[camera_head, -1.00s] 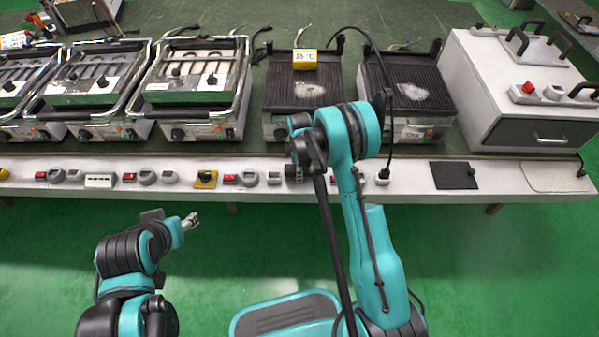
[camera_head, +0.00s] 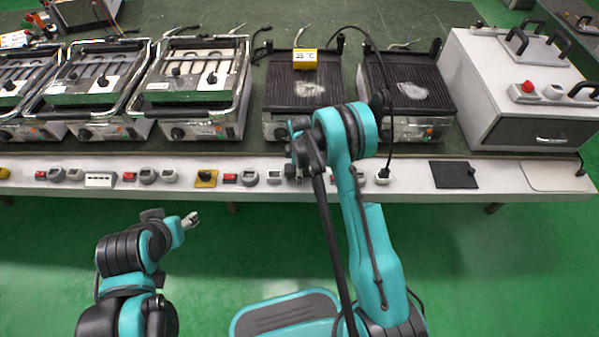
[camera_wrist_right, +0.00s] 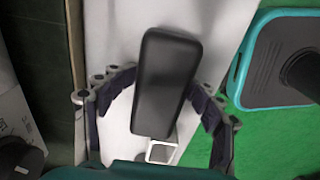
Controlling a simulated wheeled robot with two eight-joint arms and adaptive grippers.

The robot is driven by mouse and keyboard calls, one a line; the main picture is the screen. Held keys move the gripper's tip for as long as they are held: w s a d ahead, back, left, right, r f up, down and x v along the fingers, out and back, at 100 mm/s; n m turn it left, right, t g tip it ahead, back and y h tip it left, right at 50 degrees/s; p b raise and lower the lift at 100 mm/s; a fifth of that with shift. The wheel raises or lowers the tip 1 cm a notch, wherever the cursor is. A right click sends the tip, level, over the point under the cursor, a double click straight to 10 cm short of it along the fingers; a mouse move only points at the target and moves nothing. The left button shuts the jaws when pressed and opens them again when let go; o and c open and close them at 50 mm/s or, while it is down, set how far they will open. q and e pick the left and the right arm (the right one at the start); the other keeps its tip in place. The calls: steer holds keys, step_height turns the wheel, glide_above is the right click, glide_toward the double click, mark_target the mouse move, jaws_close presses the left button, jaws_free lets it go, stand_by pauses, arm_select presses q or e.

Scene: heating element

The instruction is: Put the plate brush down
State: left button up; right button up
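In the right wrist view, a black block with rounded corners (camera_wrist_right: 165,85), which I take to be the plate brush, sits between the fingers of my right gripper (camera_wrist_right: 165,80). Both fingertips meet its sides, so the gripper looks shut on it. A small pale square piece (camera_wrist_right: 162,152) shows below it; I cannot tell whether it belongs to the brush. A light surface lies behind it. In the head view my right arm hides most of this gripper and the brush near the table's front strip. My left gripper (camera_head: 191,221) is in front of the table, low and away from it.
Two ribbed black hot plates (camera_head: 308,88) (camera_head: 412,90) with pale patches stand behind my right arm, one with a yellow temperature display (camera_head: 304,59). Waffle-iron-like units (camera_head: 193,85) stand left, a grey box (camera_head: 520,95) right. A black pad (camera_head: 454,175) lies on the front strip.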

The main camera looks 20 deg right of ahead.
steer(key=shift+w+r, duration=0.1)
steer(key=shift+r, duration=0.1)
step_height(320, 180, up, 12)
steer(key=p, duration=0.4)
steer(key=shift+f, duration=0.25)
steer(key=s+r+m+t, duration=0.2)
steer(key=s+r+m, duration=0.3)
steer(key=r, duration=0.5)
steer(key=s+r+m+t, duration=0.1)
steer(key=s+r+m, duration=0.1)
steer(key=s+r, duration=0.65)
steer(key=s+r+m+t, duration=0.4)
steer(key=s+m, duration=0.3)
steer(key=s, duration=0.5)
steer(key=shift+s+d+r+m+p, duration=0.2)
steer(key=shift+r+m+p, duration=0.1)
steer(key=shift+r+m, duration=0.15)
